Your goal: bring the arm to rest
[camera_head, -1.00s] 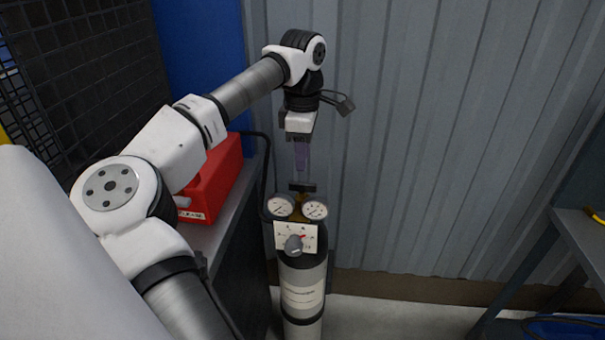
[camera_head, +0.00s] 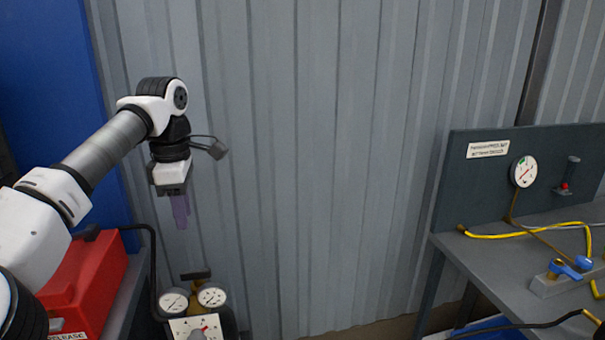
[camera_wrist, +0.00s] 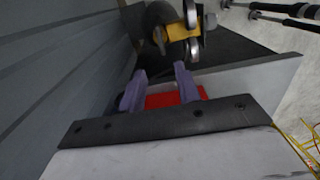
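My gripper (camera_head: 181,222) hangs pointing down at the left of the head view, with slim purple fingers. In the wrist view my gripper (camera_wrist: 160,68) has its two fingers apart, with nothing held between them. Below it in the head view is a gas cylinder top with two round gauges (camera_head: 211,295), a T-shaped handle (camera_head: 196,275) and a white dial plate (camera_head: 180,329). A clear gap shows between the fingertips and the handle. The cylinder's lower body is out of the head view.
A red box (camera_head: 92,285) stands at lower left, with a black hose (camera_head: 152,255) beside it. A corrugated grey wall (camera_head: 310,150) is behind. At right a grey bench (camera_head: 500,262) carries a gauge (camera_head: 523,171), yellow hose (camera_head: 495,236) and blue-handled valves (camera_head: 565,270). The middle is clear.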

